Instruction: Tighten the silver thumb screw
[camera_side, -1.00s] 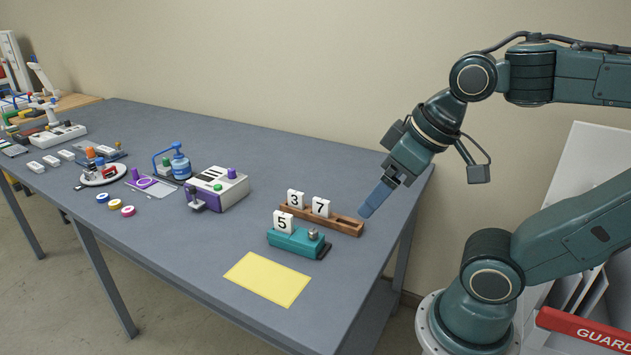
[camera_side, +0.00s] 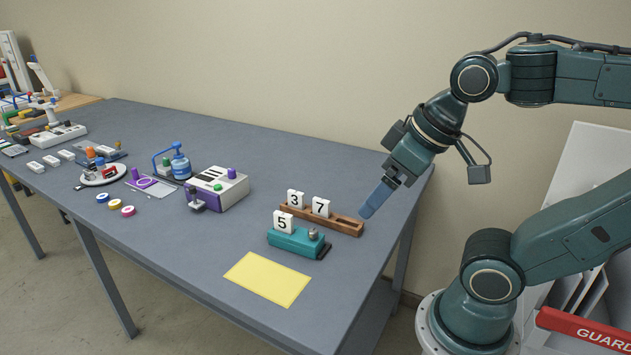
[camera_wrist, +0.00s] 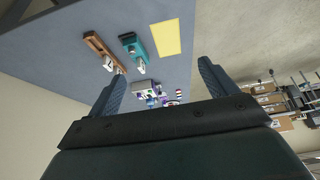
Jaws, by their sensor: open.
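The silver thumb screw (camera_side: 313,234) stands upright on the right end of the teal block (camera_side: 292,241). A white tile marked 5 (camera_side: 283,221) stands at the block's left end. In the wrist view the teal block (camera_wrist: 135,46) is beyond my fingers, and the screw is too small to make out clearly. My gripper (camera_side: 373,203) is above the table's right end, to the right of the block and apart from it. In the wrist view my gripper (camera_wrist: 160,82) has its two blue fingers spread wide with nothing between them.
Behind the block is a wooden rack (camera_side: 345,224) with tiles marked 3 and 7. A yellow sheet (camera_side: 267,278) lies in front. A white and purple device (camera_side: 217,190) stands to the left. The table's right edge is close under my gripper.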

